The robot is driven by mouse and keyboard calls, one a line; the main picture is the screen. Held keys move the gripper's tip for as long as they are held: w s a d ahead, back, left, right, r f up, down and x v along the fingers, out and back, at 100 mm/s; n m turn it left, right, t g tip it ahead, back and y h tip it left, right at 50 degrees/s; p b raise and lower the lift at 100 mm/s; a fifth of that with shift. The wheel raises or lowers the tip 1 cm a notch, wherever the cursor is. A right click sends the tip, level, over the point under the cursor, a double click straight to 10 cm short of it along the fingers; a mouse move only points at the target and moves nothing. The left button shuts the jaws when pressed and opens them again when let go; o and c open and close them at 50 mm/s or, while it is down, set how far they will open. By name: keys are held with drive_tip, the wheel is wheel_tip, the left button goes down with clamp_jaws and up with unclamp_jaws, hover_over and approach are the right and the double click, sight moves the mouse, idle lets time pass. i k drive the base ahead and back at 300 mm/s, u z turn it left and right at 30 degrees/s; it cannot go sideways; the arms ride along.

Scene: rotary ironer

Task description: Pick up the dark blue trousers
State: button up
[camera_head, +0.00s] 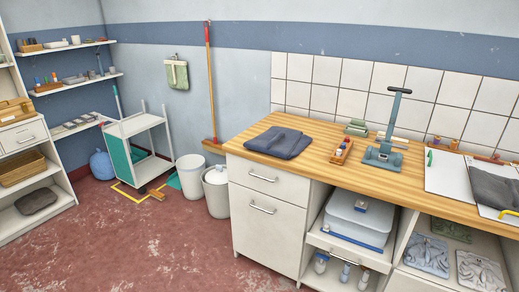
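The dark blue trousers (279,141) lie folded in a flat bundle on the left end of the wooden counter (240,147). Nothing rests on them and nothing touches them that I can see. A second dark grey folded cloth (495,186) lies at the right end of the counter, partly cut off by the picture edge. My gripper is not in view.
A small wooden tray with bottles (341,151) and a blue-grey press stand (386,150) are right of the trousers. White bins (216,188), a white trolley (138,145) and a broom (210,90) stand left of the counter. The red floor in front is clear.

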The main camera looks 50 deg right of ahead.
sight(285, 144)
drive_tip(key=z, duration=0.45)
drive_tip(key=i, duration=0.2)
drive_tip(key=z, duration=1.35)
drive_tip(key=i, duration=0.75)
drive_tip(key=u, duration=0.1)
